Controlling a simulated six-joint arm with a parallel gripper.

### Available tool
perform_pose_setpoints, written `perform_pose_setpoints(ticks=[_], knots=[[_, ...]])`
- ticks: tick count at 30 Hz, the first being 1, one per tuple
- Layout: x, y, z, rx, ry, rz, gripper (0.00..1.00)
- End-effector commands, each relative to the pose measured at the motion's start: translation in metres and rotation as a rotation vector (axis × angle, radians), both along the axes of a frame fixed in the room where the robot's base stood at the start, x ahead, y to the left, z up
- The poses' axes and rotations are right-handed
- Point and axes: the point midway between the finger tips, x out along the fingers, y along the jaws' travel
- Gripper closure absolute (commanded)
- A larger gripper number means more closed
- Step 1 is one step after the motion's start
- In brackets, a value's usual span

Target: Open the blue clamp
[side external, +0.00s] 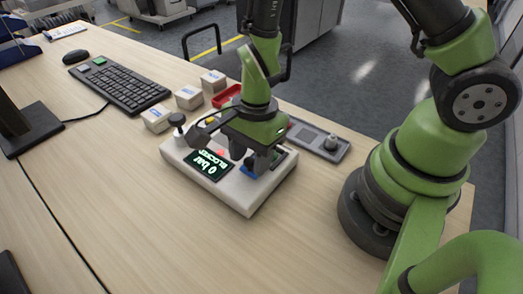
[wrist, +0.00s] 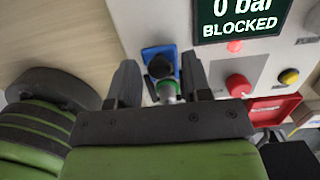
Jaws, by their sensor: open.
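The blue clamp (wrist: 173,57) sits on the pale control box (side external: 245,205), near its edge. In the wrist view it has a blue base, a dark rounded part on top and a grey-green cylindrical piece beside it. In the side view only a bit of blue (side external: 246,170) shows under my gripper (side external: 250,160). My gripper (wrist: 158,76) is open, pointing down, with one finger on each side of the clamp. I cannot tell whether the fingers touch it. The clamp's own position, open or closed, is unclear.
The box's display (side external: 209,165) reads "0 bar BLOCKED". A red button (wrist: 238,85) and a yellow button (wrist: 289,76) are close by. A red tray (side external: 226,95), pale blocks (side external: 189,97) and a grey tray (side external: 305,137) stand behind. The front table is clear.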

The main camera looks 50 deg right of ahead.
Motion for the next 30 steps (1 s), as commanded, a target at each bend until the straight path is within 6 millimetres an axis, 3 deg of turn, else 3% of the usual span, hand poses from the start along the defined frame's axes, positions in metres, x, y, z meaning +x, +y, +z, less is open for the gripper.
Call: perform_pose_setpoints(ticks=[10, 30], knots=[[0.0, -0.001, 0.006, 0.004, -0.001, 0.001, 0.55], [0.0, -0.02, 0.068, 0.001, -0.001, -0.001, 0.55]])
